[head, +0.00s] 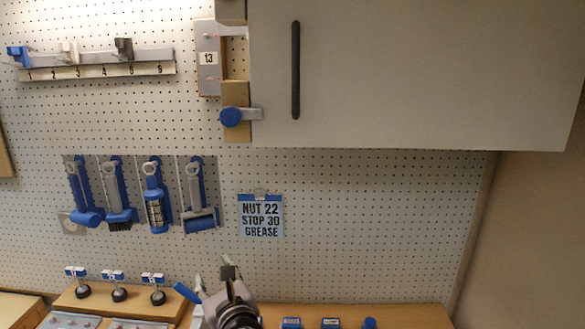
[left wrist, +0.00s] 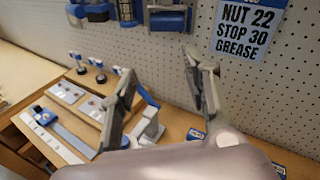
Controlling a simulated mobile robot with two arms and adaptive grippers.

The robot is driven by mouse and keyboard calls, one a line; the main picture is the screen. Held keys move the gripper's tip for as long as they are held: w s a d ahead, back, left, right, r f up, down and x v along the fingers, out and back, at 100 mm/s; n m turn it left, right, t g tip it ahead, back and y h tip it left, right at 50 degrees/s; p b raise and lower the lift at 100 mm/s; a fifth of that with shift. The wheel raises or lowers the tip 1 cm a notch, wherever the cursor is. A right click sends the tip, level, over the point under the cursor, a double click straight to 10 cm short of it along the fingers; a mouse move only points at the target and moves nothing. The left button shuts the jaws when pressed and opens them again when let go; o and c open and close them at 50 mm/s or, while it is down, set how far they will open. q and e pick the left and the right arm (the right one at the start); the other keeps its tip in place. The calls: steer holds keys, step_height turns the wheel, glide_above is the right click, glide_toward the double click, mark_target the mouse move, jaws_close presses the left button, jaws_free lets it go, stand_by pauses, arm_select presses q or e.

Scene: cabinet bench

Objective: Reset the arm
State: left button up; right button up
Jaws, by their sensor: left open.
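My left gripper (head: 213,270) shows at the bottom of the head view, low over the bench and in front of the pegboard. In the left wrist view its two fingers (left wrist: 162,95) stand wide apart with nothing between them, so it is open and empty. The fingers point toward the pegboard, below the hanging tools and left of the sign. My right gripper is in neither view.
A closed cabinet door (head: 420,70) with a black handle juts out at upper right. Blue tools (head: 153,200) hang on the pegboard beside a sign (head: 261,216). A wooden block with knobs (head: 118,293) and blue items (head: 330,323) stand on the bench (head: 405,317).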

arm_select(q)
steer(key=s+a+f+n+g+h, duration=0.25)
steer(key=s+f+n, duration=0.4)
steer(key=f, duration=0.35)
steer(key=s+a+f+n+g+h, duration=0.2)
steer(key=s+a+f+n+g, duration=0.15)
steer(key=s+f+n, duration=0.45)
steer(key=s+f+n+g+h, duration=0.2)
steer(key=s+f+n+g, duration=0.15)
steer(key=s+n, duration=0.4)
steer(key=s+f+n+g+h, duration=0.2)
steer(key=s+f+n, duration=0.2)
steer(key=s, duration=0.7)
step_height(320, 180, down, 32)
steer(key=s+d+b, duration=0.1)
steer(key=s+b, duration=0.1)
steer(key=b, duration=0.3)
steer(key=s+a+f+g+b, duration=0.2)
steer(key=s+a+f+b, duration=0.1)
steer(key=s+f, duration=1.3)
step_height(320, 180, down, 4)
steer(key=shift+s+r+y+b, duration=0.25)
steer(key=shift+s+y+b, duration=0.05)
steer(key=shift+y+b, duration=0.05)
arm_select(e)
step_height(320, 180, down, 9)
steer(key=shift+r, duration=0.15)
